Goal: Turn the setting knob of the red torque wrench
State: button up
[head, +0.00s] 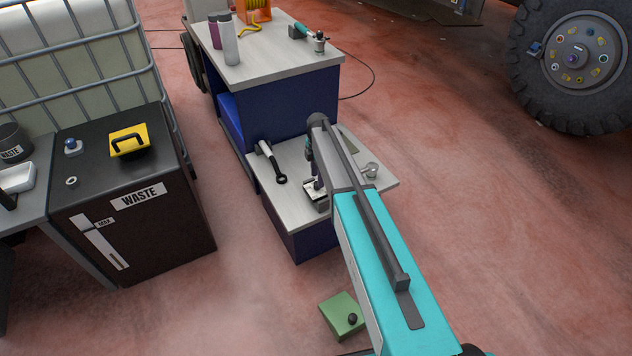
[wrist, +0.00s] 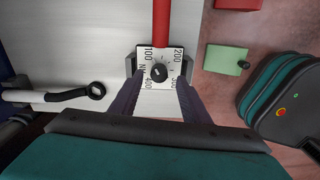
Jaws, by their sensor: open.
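The red torque wrench (wrist: 162,22) shows in the wrist view as a red shaft running up from a white dial plate (wrist: 146,54). Contact cannot be told. In the head view my gripper (head: 317,190) is over the low bench top, and my arm hides most of the wrench.
A white-handled ring wrench (head: 270,160) lies left of my gripper on the low bench (head: 298,212). The taller bench (head: 275,58) stands behind. A green box with a black knob (head: 342,315) is on the floor in front. A black waste cabinet (head: 150,225) stands left.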

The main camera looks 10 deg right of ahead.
jog(key=shift+f, duration=1.65)
